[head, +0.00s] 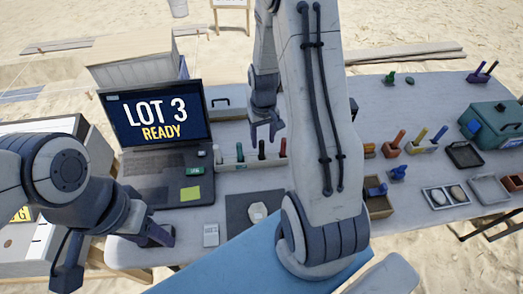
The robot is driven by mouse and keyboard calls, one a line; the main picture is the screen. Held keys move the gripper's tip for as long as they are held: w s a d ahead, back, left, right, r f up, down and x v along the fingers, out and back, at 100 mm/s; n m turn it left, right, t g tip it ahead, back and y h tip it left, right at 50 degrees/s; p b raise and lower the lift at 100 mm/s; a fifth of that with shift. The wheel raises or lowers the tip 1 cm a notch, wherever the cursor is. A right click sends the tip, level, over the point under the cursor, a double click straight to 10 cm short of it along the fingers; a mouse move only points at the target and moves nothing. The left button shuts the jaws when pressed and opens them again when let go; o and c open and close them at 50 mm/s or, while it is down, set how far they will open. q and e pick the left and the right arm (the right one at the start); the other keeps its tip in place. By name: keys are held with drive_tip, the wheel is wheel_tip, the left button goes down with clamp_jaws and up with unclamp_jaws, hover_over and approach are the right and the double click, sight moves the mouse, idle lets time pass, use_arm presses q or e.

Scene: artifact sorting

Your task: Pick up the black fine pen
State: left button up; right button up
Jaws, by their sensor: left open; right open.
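A white pen holder (232,166) stands near the back of the table, right of the laptop. Several thin upright pens stand in it: a green one, a dark one (262,149) and a red one. I cannot tell for sure which is the black fine pen. My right gripper (267,132) is open and empty, pointing down just above and behind the pens. My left gripper (158,236) is low at the table's front left, near the laptop's front edge. It is open, and its fingers are partly hidden by the arm.
The laptop (160,115) reads "LOT 3 READY". A dark mat (238,212) with a pale stone (257,212) lies in front of the holder. Several coloured tools, trays and a teal case (495,125) fill the right side. My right arm hides the table's middle.

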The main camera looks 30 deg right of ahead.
sight(262, 150)
drive_tip(key=f, duration=0.5)
drive_tip(key=shift+s+a, duration=0.2)
drive_tip(key=shift+a, duration=0.2)
clamp_jaws()
